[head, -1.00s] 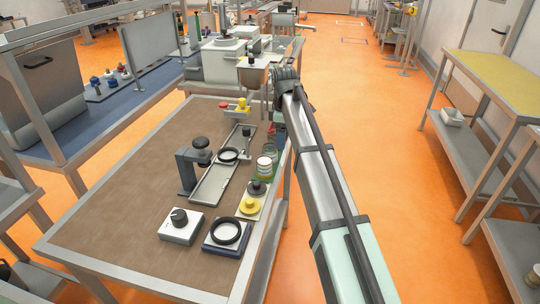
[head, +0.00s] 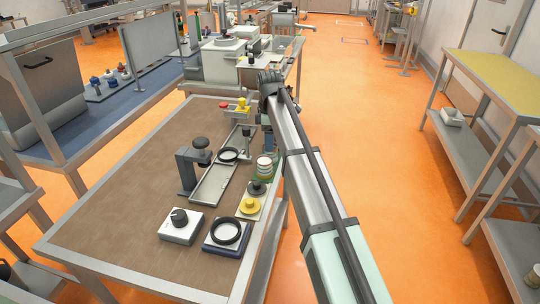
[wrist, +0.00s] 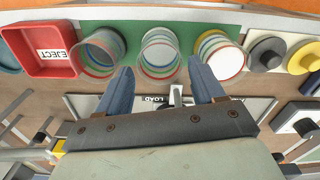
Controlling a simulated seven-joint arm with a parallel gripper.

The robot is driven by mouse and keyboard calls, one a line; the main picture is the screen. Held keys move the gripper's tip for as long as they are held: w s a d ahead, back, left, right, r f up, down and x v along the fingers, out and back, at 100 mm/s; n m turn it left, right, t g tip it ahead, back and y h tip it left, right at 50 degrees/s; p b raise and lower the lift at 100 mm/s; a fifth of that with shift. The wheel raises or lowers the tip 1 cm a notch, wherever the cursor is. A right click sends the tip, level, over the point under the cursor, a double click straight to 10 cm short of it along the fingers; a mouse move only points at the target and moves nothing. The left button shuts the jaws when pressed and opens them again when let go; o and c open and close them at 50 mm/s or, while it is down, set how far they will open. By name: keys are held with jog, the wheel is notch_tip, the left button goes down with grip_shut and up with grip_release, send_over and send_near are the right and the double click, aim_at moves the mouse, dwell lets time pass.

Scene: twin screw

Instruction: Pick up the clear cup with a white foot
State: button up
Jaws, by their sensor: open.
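Three clear banded cups stand in a row on a green strip in the wrist view: a left cup (wrist: 101,52), a middle cup (wrist: 160,52) and a right cup (wrist: 221,57). The right cup shows a broad white disc inside a red ring; the foot colours of the other two are hard to tell. My gripper (wrist: 160,70) is open and empty, its blue-grey fingers just below the row in the picture, one on either side of the middle cup's line. In the head view, the nearest cup (head: 264,167) shows; my arm hides the others.
A red EJECT tray (wrist: 52,51) is left of the cups; a grey knob (wrist: 266,54) and a yellow knob (wrist: 305,57) are to the right. A metal tray (head: 211,183) and a black-topped stand (head: 187,172) are nearby. The brown tabletop (head: 125,190) is clear at left.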

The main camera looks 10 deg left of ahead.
jog(key=shift+d+f, duration=0.15)
jog(key=shift+f, duration=2.7)
